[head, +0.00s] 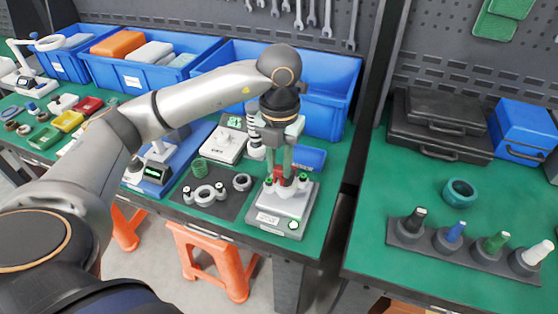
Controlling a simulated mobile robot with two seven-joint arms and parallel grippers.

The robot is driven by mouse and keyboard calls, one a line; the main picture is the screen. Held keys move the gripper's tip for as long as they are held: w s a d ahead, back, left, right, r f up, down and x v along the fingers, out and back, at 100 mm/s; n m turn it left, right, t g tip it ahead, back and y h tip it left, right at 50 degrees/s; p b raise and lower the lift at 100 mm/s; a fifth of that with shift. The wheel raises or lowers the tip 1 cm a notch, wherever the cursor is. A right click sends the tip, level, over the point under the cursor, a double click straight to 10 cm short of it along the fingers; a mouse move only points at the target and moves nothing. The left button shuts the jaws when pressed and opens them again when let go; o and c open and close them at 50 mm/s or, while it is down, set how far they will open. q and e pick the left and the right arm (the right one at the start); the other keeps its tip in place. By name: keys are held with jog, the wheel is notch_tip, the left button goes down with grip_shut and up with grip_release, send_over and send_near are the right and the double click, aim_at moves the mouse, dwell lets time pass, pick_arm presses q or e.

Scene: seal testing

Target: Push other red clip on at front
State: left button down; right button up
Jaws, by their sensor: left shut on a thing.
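My left gripper (286,172) points down over the grey test unit (268,217) on the green bench. It is shut on a small red clip (304,177), which is partly hidden by the fingers. More red shows close by, but I cannot tell whether it is a second clip. Whitish round parts sit on top of the unit beneath the gripper, with green pieces beside them. Whether the clip touches these parts is hidden. My right gripper is not in view.
Blue bins (330,85) stand behind. A gap separates this bench from the right bench, which has black cases (437,140) and a marker rack (465,256).

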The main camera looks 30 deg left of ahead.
aim_at(280, 174)
pick_arm(q)
jog(key=shift+d+n, duration=0.1)
jog(key=shift+n, duration=0.2)
jog(key=shift+f, duration=0.15)
notch_tip(280, 174, down, 4)
jog(key=b, duration=0.3)
jog(key=shift+f+b, duration=0.25)
jog(key=shift+b, duration=0.1)
jog(key=shift+f, duration=0.35)
jog(key=shift+f+b, duration=0.25)
jog(key=shift+b, duration=0.15)
